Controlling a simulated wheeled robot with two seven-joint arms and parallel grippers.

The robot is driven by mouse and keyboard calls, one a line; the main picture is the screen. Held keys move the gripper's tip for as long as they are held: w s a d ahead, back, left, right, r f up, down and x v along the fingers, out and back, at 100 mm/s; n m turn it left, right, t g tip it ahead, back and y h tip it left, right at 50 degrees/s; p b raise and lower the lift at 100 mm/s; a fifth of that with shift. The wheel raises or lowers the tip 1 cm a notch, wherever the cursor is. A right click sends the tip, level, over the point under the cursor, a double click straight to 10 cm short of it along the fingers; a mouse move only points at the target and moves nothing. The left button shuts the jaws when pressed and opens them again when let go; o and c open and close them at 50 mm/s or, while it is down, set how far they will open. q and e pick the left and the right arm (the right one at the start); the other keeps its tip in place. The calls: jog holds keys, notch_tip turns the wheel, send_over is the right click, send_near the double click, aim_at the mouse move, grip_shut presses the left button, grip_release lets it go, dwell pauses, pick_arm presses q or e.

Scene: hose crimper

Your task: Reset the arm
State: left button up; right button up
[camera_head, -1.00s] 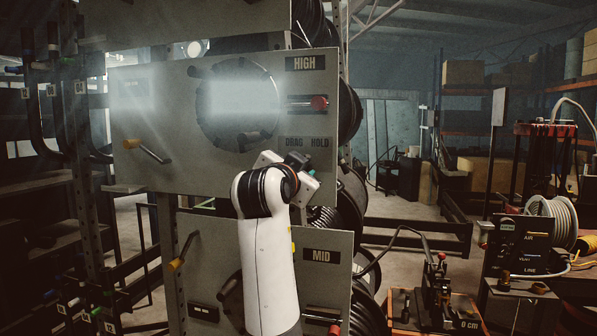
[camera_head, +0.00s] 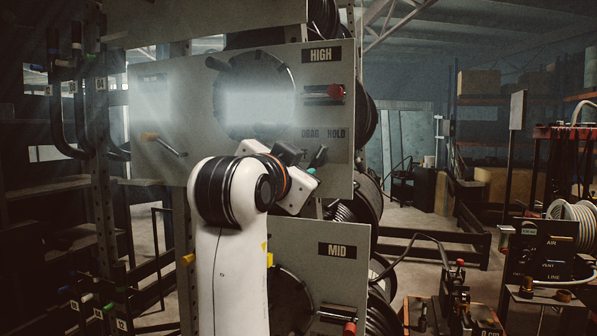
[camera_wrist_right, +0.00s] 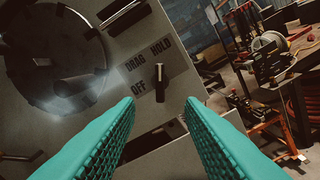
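My right arm rises in front of the grey panel (camera_head: 170,107) in the head view, its white forearm covering part of it. My right gripper (camera_wrist_right: 160,103) is open and empty, with teal fingers spread apart in the wrist view. It faces the panel's black selector knob (camera_wrist_right: 159,82), marked OFF, DRAG and HOLD. The knob stands upright beyond the fingertips, between them in the picture, and nothing shows it being touched. In the head view the knob (camera_head: 318,156) shows just right of my gripper (camera_head: 311,171). My left gripper is not in view.
The HIGH panel carries a round reel (camera_head: 254,95), a red-tipped lever (camera_head: 335,91) and a yellow-tipped lever (camera_head: 152,137). A MID panel (camera_head: 330,285) is below.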

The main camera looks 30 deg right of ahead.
dwell(0.4)
jog(key=w+f+n+y, duration=0.2)
jog(key=f+n, duration=0.1)
jog(key=f, duration=0.7)
jog(key=w+f+n+y, duration=0.2)
jog(key=f+n, duration=0.1)
jog(key=f, duration=0.7)
jog(key=s+f+n+g+y, duration=0.1)
jog(key=s+f+n+y, duration=0.1)
jog(key=f, duration=0.7)
jog(key=s+f+n+g+y, duration=0.1)
jog(key=s+f+n+y, duration=0.1)
jog(key=f, duration=0.8)
jog(key=s+a+f+n+g+y, duration=0.3)
jog(key=s+a+f+n, duration=0.1)
jog(key=s+f, duration=0.8)
jog(key=s+a+f+n+g+y, duration=0.35)
jog(key=s+f, duration=0.55)
jog(key=s, duration=0.5)
notch_tip(320, 180, down, 27)
jog(key=s+g, duration=0.1)
jog(key=s, duration=0.2)
jog(key=s+d+f+g, duration=0.1)
jog(key=s+d+f, duration=0.2)
jog(key=s+f, duration=1.2)
jog(key=shift+s+f+n+h, duration=0.25)
jog(key=shift+f+n+h, duration=0.05)
jog(key=shift+n+h, duration=0.15)
